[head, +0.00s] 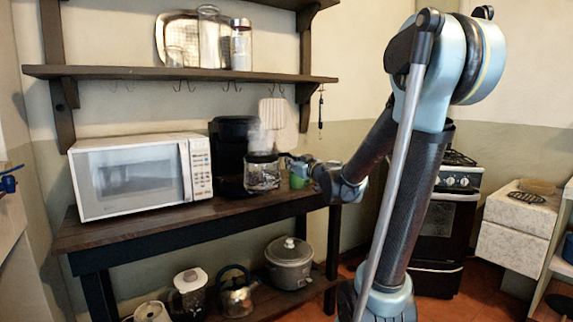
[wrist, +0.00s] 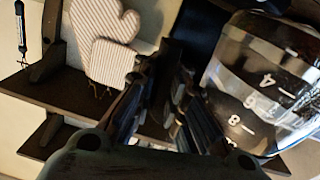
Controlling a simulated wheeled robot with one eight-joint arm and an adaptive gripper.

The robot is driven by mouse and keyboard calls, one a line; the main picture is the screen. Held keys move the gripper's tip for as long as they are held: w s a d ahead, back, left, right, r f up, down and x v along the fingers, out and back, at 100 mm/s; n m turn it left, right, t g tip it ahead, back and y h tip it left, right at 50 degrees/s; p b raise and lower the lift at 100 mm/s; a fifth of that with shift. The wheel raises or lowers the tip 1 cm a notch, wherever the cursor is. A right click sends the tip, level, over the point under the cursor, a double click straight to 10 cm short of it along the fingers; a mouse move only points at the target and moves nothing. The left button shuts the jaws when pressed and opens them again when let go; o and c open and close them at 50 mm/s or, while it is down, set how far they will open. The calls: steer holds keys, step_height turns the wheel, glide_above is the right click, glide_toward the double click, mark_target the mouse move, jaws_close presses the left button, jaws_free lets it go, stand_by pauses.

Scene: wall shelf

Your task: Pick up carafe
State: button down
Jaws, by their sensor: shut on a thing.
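The glass carafe (head: 262,174) has a dark lid and sits in front of the black coffee maker (head: 230,148) on the wooden table. In the wrist view the carafe (wrist: 262,92) fills the right side, with white number marks on its glass. My gripper (head: 296,162) reaches in from the right and is shut on the carafe's handle side. In the wrist view my gripper's fingers (wrist: 168,85) are close together beside the glass; the handle itself is mostly hidden. I cannot tell whether the carafe's base touches anything.
A white microwave (head: 140,174) stands left of the coffee maker. A green cup (head: 297,181) is close below my gripper. An oven mitt (head: 278,113) hangs behind on the wall. A shelf (head: 180,73) with glass jars is above. A pot (head: 289,262) and kettle (head: 237,291) sit below.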

steer(key=v, duration=2.3)
steer(key=shift+s+d, duration=0.3)
stand_by(1.1)
steer(key=shift+s+d, duration=0.1)
steer(key=shift+s, duration=0.15)
stand_by(0.7)
stand_by(0.4)
